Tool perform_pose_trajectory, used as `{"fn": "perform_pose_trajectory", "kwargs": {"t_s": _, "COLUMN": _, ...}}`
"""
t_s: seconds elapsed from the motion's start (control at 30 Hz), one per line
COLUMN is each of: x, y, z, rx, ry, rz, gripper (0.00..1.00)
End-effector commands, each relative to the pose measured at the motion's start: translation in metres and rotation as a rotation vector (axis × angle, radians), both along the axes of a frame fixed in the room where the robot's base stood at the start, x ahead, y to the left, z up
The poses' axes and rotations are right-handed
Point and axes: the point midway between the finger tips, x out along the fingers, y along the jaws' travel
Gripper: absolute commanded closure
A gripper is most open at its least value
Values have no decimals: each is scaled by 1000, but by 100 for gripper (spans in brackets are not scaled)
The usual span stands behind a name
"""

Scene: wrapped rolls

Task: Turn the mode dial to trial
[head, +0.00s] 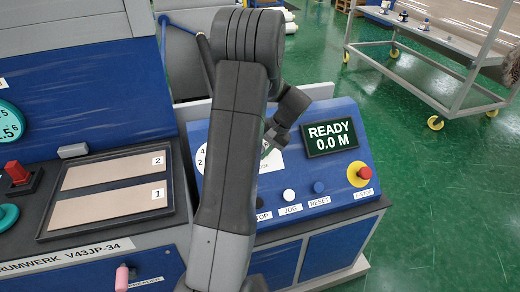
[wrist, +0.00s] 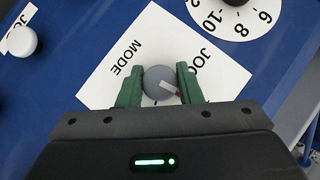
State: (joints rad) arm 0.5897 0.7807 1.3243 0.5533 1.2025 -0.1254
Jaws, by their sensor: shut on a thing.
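The mode dial (wrist: 157,79) is a round grey knob with a pale pointer bar and a red mark toward the lower right of the wrist view. It sits on a white label plate (wrist: 100,90) reading MODE, with a partly hidden word starting "JO" at the upper right. No "trial" mark is readable. My gripper (wrist: 158,84) has its green fingers shut on the dial from both sides.
A black knob on a numbered scale (wrist: 240,18) and a white button (wrist: 22,41) are nearby. The blue panel also has a READY 0.0 M display (head: 332,137), a blue RESET button (head: 318,187) and a red emergency stop (head: 364,173). A cart (head: 440,60) stands behind at right.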

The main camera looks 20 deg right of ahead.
Motion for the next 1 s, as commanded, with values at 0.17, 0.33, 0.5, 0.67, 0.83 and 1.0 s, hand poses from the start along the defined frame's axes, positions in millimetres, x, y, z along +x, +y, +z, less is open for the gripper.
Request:
{"fn": "perform_pose_trajectory", "kwargs": {"t_s": 0.17, "x": 0, "y": -1, "z": 0, "rx": 62, "ry": -7, "rz": -80, "gripper": 91}}
{"fn": "perform_pose_trajectory", "kwargs": {"t_s": 0.33, "x": 0, "y": -1, "z": 1, "rx": 100, "ry": -9, "rz": -125, "gripper": 91}}
{"fn": "perform_pose_trajectory", "kwargs": {"t_s": 0.5, "x": 0, "y": -1, "z": 1, "rx": 119, "ry": -10, "rz": -146, "gripper": 91}}
{"fn": "perform_pose_trajectory", "kwargs": {"t_s": 0.67, "x": 1, "y": -1, "z": 1, "rx": 124, "ry": -10, "rz": -152, "gripper": 91}}
{"fn": "perform_pose_trajectory", "kwargs": {"t_s": 0.83, "x": 1, "y": -1, "z": 1, "rx": 123, "ry": -10, "rz": -151, "gripper": 91}}
{"fn": "perform_pose_trajectory", "kwargs": {"t_s": 1.0, "x": 0, "y": -1, "z": 1, "rx": 123, "ry": -10, "rz": -151, "gripper": 54}}
